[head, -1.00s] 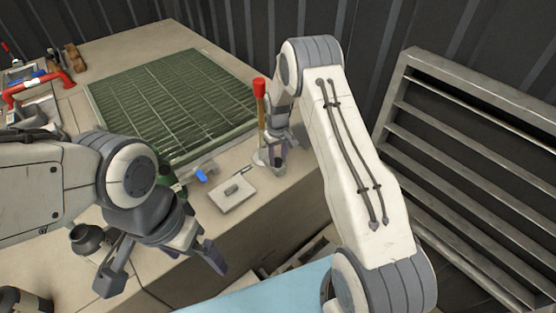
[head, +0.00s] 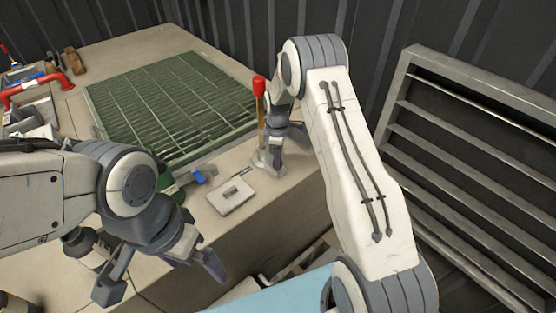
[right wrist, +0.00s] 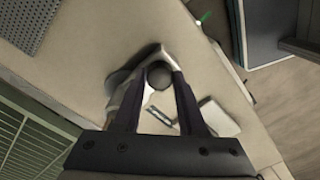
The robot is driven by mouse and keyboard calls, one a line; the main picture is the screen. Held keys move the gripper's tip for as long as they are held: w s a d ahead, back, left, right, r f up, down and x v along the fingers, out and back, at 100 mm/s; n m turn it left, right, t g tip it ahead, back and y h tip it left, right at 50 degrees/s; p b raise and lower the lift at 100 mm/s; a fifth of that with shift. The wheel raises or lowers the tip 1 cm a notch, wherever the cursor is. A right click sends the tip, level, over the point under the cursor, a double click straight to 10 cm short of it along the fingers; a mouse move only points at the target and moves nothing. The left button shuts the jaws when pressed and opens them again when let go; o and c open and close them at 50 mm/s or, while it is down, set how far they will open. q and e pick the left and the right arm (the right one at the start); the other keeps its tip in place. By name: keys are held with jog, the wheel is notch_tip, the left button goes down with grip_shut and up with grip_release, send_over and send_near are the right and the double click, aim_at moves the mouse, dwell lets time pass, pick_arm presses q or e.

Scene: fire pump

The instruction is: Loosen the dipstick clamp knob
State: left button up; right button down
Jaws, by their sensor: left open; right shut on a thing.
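The dipstick, with its red top (head: 259,87) and brass-coloured shaft (head: 261,128), stands upright at the table's right edge. Its pale metal stand (head: 263,163) is partly hidden by my right gripper (head: 276,160). In the right wrist view, a dark round knob (right wrist: 158,73) sits between the fingertips of my right gripper (right wrist: 158,80), which is shut on it. The stand (right wrist: 122,82) shows beside the left finger. My left gripper (head: 160,276) is open and empty, in front of the table's front edge.
A small pale plate with a dark handle (head: 231,195) lies close to the stand. A green grate (head: 165,105) covers the table's middle. A blue-handled valve (head: 197,178) is near the left arm. A louvred metal panel (head: 470,190) stands at the right.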

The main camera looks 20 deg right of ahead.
jog(key=n, duration=0.5)
jog(key=shift+b, duration=0.4)
jog(key=shift+w+n, duration=0.1)
jog(key=shift+n, duration=2.3)
jog(key=shift+c, duration=2.4)
grip_release()
notch_tip(320, 180, up, 10)
jog(key=b, duration=0.2)
jog(key=shift+r, duration=0.25)
